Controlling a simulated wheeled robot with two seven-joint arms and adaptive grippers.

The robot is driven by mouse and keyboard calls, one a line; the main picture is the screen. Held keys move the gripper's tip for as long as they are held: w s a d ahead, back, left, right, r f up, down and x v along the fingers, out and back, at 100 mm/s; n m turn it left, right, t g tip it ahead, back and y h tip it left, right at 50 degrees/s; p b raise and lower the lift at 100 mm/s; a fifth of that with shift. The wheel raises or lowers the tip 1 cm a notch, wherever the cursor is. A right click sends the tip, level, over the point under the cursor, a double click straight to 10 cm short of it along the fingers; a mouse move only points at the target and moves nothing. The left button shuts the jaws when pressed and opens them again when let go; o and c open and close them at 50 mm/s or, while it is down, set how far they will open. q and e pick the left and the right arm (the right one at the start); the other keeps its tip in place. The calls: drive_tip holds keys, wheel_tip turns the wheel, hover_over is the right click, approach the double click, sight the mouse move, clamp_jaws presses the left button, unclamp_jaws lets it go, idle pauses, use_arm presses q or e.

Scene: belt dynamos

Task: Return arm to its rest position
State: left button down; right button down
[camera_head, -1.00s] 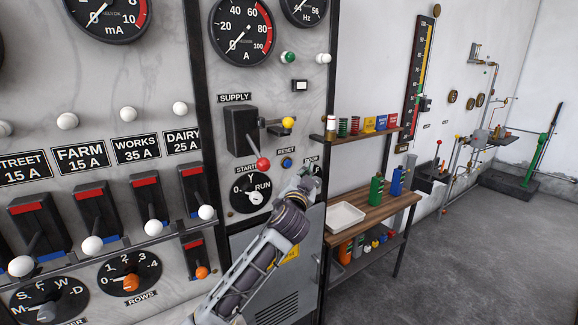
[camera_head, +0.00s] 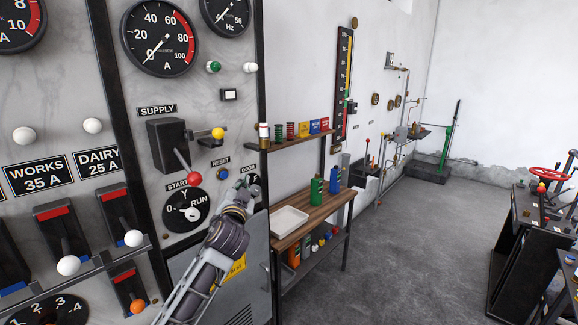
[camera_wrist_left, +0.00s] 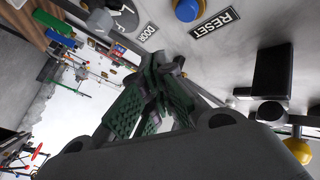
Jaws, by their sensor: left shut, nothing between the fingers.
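My left arm rises from the bottom of the head view, and its gripper (camera_head: 247,184) is in front of the right part of the switch panel, by the DOOR label. In the left wrist view the green-padded fingers (camera_wrist_left: 150,95) are together with nothing between them. The blue RESET button (camera_wrist_left: 187,9) and its label are beyond the fingers there. The START dial (camera_head: 183,212) and the SUPPLY lever with its red knob (camera_head: 194,179) are to the gripper's left in the head view. My right gripper is out of view.
A wooden shelf table (camera_head: 322,211) with a white tray (camera_head: 289,222) and green and blue containers stands right of the panel. A black stand (camera_head: 520,240) with a red wheel (camera_head: 550,174) is at the far right. Grey floor between is clear.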

use_arm(q)
drive_tip(key=s+a+f+n+g, duration=0.1)
drive_tip(key=s+f+g, duration=0.2)
drive_tip(key=s+f, duration=0.35)
drive_tip(key=s+a+f+n+g, duration=0.15)
drive_tip(key=s+f, duration=0.25)
drive_tip(key=f, duration=0.6)
drive_tip(key=s+f+g, duration=0.4)
drive_tip(key=s+f, duration=0.1)
drive_tip(key=f, duration=0.3)
drive_tip(key=s+f+g+h, duration=0.15)
drive_tip(key=s+f, duration=0.25)
drive_tip(key=s, duration=0.4)
drive_tip(key=s+f+n+g, duration=0.1)
drive_tip(key=s+f+g, duration=0.2)
drive_tip(key=s+f, duration=0.35)
drive_tip(key=s+f+g+h, duration=0.1)
drive_tip(key=s+f+g, duration=0.2)
drive_tip(key=s, duration=0.7)
wheel_tip(320, 180, down, 32)
drive_tip(key=s+g, duration=0.1)
drive_tip(key=s, duration=0.1)
drive_tip(key=s+a+f, duration=0.2)
drive_tip(key=s+f, duration=0.8)
drive_tip(key=s, duration=0.1)
drive_tip(key=s+a+f+g, duration=0.1)
drive_tip(key=s+a+f, duration=0.1)
drive_tip(key=s+f, duration=0.9)
drive_tip(key=shift+s, duration=0.3)
